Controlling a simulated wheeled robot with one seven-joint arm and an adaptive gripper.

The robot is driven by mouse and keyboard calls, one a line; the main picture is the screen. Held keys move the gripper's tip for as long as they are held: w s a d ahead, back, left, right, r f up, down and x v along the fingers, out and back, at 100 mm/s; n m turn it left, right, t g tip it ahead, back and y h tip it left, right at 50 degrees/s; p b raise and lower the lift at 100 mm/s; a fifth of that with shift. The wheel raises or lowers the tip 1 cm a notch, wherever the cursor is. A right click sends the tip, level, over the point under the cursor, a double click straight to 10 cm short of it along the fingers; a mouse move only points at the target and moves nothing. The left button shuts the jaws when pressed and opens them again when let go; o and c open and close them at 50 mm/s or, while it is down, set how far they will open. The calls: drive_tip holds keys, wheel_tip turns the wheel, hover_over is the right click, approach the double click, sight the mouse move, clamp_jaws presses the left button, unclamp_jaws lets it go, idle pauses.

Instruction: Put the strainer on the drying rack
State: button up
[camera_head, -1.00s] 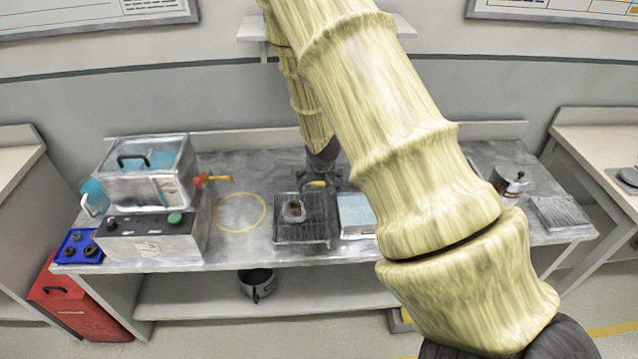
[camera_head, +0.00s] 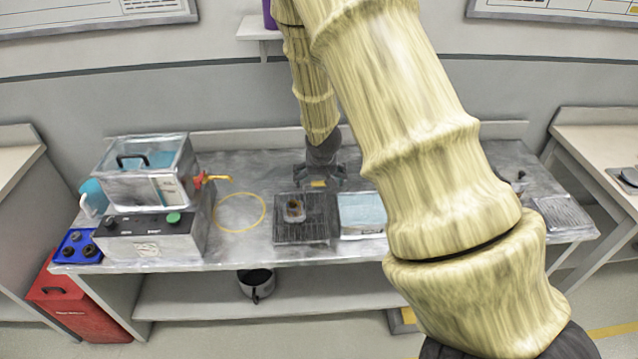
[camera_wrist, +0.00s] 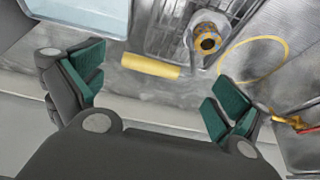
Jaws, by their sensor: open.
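A small round cup-like piece with a grey rim and a brown-orange inside, which looks like the strainer (camera_head: 294,211), sits on a dark slatted rack (camera_head: 315,235) in the middle of the bench. The piece (camera_wrist: 206,42) and the rack (camera_wrist: 160,30) also show at the top of the wrist view. I cannot tell its finer shape. My gripper (camera_head: 320,182) is behind the rack, apart from the piece. In the wrist view my gripper (camera_wrist: 156,85) is open, with nothing between its green-padded fingers.
A yellow bar (camera_wrist: 150,66) lies on the bench near my gripper. A light-blue tray (camera_head: 361,215) stands right of the rack. A yellow ring (camera_head: 240,227) lies left of it, by a tank with a tap (camera_head: 150,170). Another slatted piece (camera_head: 562,213) is far right, partly beyond my arm.

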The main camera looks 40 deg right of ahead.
drive_tip(key=b+v, duration=0.1)
drive_tip(key=v, duration=0.7)
drive_tip(key=s+a+f+n+g+y, duration=0.1)
drive_tip(key=s+a+f+n, duration=0.1)
drive_tip(key=s+a+f, duration=0.6)
drive_tip(key=s+a+f+n+g+y, duration=0.1)
drive_tip(key=s+a+f, duration=0.4)
drive_tip(key=f, duration=0.7)
drive_tip(key=s+a+f+n, duration=0.1)
drive_tip(key=s+a+f, duration=0.1)
drive_tip(key=s+f, duration=0.2)
drive_tip(key=s+a+f+n+g, duration=0.1)
drive_tip(key=s+a+f, duration=0.2)
drive_tip(key=s, duration=0.7)
drive_tip(key=s+a+f+n+g, duration=0.1)
drive_tip(key=s+a+f, duration=0.1)
drive_tip(key=s+f, duration=0.3)
drive_tip(key=shift+s+a, duration=0.4)
drive_tip(key=shift+s, duration=0.6)
